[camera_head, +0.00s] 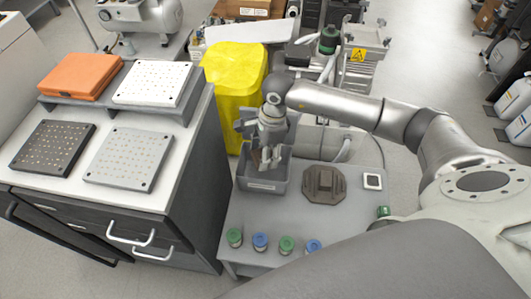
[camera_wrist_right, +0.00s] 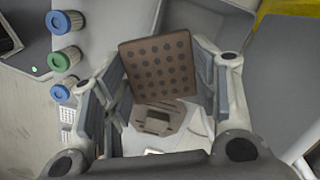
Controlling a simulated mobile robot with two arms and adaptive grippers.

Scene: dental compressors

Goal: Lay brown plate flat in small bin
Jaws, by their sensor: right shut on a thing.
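A brown plate (camera_wrist_right: 158,66) with rows of dark holes is between the fingers of my right gripper (camera_wrist_right: 160,85) in the right wrist view. The gripper is shut on it. In the head view my right gripper (camera_head: 265,155) points down over the grey small bin (camera_head: 262,185) on the low table. The plate is mostly hidden there by the fingers and looks upright, seen nearly edge-on. Whether it touches the bin floor I cannot tell. My left gripper is not in view.
Right of the bin, a brownish octagonal fixture (camera_head: 324,184) and a small white square (camera_head: 372,181) sit on the table. Several capped jars (camera_head: 260,242) line its front edge. A yellow container (camera_head: 232,85) stands behind. A counter (camera_head: 180,150) with perforated plates is at left.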

